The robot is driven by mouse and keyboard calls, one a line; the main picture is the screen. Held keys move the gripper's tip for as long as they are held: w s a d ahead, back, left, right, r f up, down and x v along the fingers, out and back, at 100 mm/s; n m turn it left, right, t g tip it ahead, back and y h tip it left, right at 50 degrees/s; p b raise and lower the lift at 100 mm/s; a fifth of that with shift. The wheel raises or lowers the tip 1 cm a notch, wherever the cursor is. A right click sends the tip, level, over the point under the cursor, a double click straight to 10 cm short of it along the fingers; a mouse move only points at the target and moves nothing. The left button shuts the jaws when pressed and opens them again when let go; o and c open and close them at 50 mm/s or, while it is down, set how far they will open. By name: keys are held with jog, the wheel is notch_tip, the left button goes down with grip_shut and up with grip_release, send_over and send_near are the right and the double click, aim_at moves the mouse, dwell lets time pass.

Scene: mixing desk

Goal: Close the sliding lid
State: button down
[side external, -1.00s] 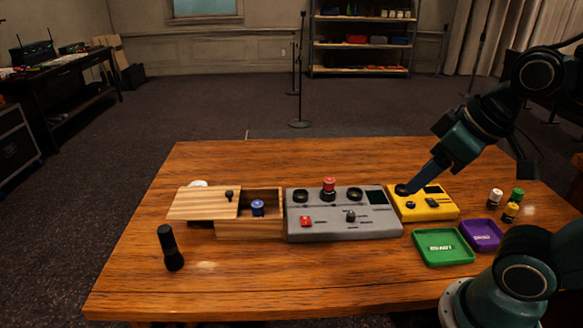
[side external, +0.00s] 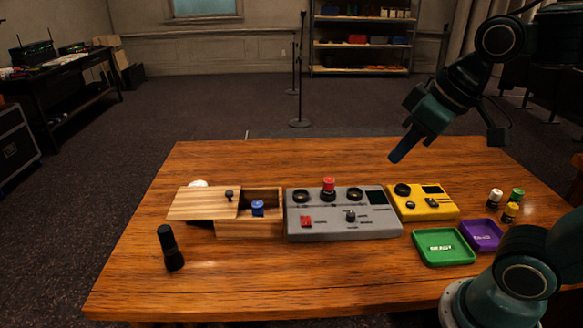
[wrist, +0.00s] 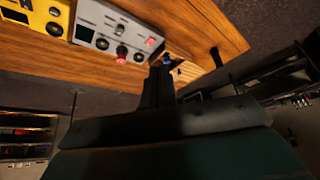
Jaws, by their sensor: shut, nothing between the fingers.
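A wooden box (side external: 250,230) stands on the left part of the table. Its sliding lid (side external: 203,204) with a small dark knob (side external: 229,195) is shifted to the left, overhanging the box's left end. The right part of the box is open, and a blue object (side external: 258,207) shows inside. My gripper (side external: 396,156) is shut and empty, in the air above and behind the yellow device, well to the right of the box. In the wrist view my gripper (wrist: 157,85) hides much of the box; the blue object (wrist: 168,59) shows beside it.
A grey panel (side external: 345,230) with knobs and a red button (side external: 329,184) stands right of the box. Right of it are the yellow device (side external: 428,208), a green tray (side external: 443,261), a purple tray (side external: 496,235) and small bottles (side external: 510,212). A black cylinder (side external: 171,248) stands front left.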

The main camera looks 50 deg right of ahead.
jog(key=w+a+r+n, duration=0.2)
jog(key=w+r, duration=0.1)
jog(key=w, duration=1)
jog(key=n+g+y, duration=0.2)
jog(key=n, duration=0.2)
send_over(217, 200)
jog(key=s, duration=0.1)
notch_tip(217, 200, down, 15)
jog(key=shift+d, duration=0.4)
jog(key=shift+f, duration=0.25)
jog(key=x, duration=0.9)
jog(key=shift+a+f, duration=0.1)
jog(key=shift+f, duration=0.2)
jog(key=shift+s+d+f, duration=0.2)
jog(key=shift+s+d, duration=0.35)
jog(key=shift+s, duration=0.25)
jog(key=shift+s+d+f, duration=0.2)
jog(key=shift+s+d, duration=0.4)
jog(key=shift+s, duration=0.2)
